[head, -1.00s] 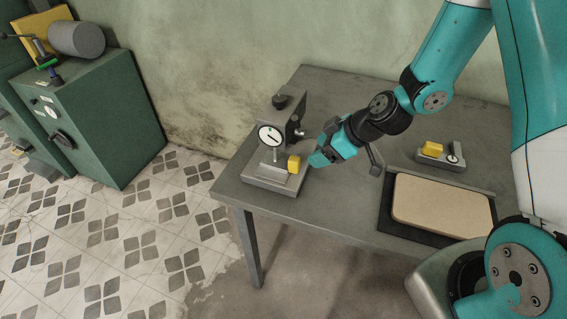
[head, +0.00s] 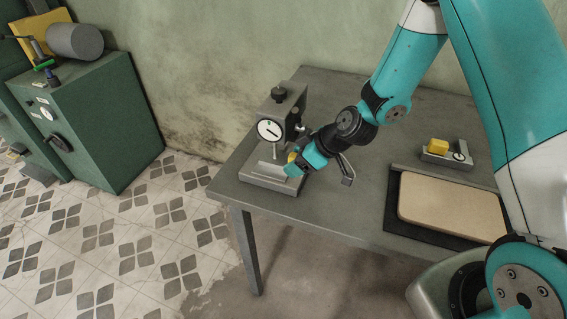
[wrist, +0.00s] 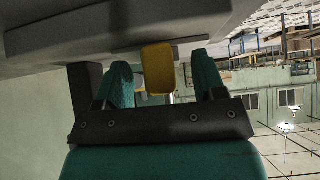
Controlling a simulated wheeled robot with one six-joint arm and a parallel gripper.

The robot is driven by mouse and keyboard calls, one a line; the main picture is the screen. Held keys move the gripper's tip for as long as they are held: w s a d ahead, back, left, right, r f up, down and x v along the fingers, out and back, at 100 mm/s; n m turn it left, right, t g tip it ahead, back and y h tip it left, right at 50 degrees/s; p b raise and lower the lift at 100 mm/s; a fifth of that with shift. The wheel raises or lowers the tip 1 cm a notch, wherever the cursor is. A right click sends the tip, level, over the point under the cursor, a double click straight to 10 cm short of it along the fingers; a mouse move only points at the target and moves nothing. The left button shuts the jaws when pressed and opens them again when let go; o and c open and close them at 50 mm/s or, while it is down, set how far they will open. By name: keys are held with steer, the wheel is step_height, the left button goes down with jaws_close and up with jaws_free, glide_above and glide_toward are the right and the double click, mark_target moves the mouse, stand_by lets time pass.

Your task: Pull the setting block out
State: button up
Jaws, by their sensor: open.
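The yellow setting block (head: 292,157) is at the dial gauge stand (head: 268,173), mostly hidden by my gripper in the head view. In the wrist view the yellow block (wrist: 157,68) shows between the two teal fingers of my gripper (wrist: 164,82). The fingers are apart, with a gap visible on each side of the block. The gauge has a round white dial (head: 270,130) and a stem pointing down beside the block. The block's contact with the stem is hidden.
At the right of the grey table (head: 340,213), a second yellow block (head: 438,146) sits on a small grey fixture (head: 447,160). In front of it a beige board (head: 452,207) lies on a dark mat. Green cabinets (head: 95,130) stand at the left.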

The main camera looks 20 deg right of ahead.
jaws_close()
steer(key=shift+s+d+b, duration=0.5)
steer(key=shift+s+d, duration=0.6)
steer(key=shift+d, duration=0.4)
steer(key=shift+s+d+b, duration=0.55)
steer(key=shift+s+d, duration=0.5)
steer(key=shift+d, duration=0.4)
steer(key=shift+s+d+b, duration=0.5)
steer(key=shift+s+d, duration=0.6)
steer(key=shift+d, duration=0.4)
